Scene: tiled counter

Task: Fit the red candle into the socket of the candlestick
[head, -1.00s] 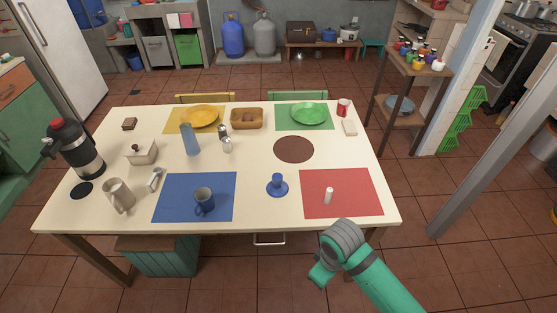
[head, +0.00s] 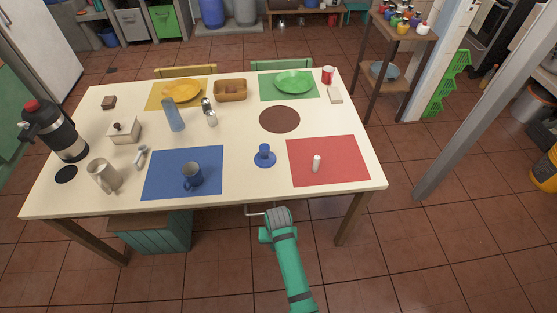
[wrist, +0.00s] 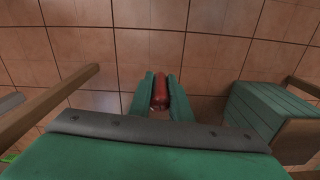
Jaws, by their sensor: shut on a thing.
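The red candle (wrist: 160,92) shows in the wrist view, held lengthwise between the two green fingers of my gripper (wrist: 161,98). The tiled floor is behind it. In the head view my arm's end is low at the table's front edge, and the fingers and candle cannot be made out there. The blue candlestick (head: 265,157) stands upright on the cream table (head: 235,185), between the blue mat and the red mat. It is on the tabletop beyond my arm, apart from my gripper. Its socket is too small to see into.
A short white cylinder (head: 316,163) stands on the red mat (head: 345,165) right of the candlestick. A blue mug (head: 192,177) sits on the blue mat (head: 160,175) to its left. A brown round mat (head: 279,119) lies behind. A teal crate (head: 155,233) is under the table.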

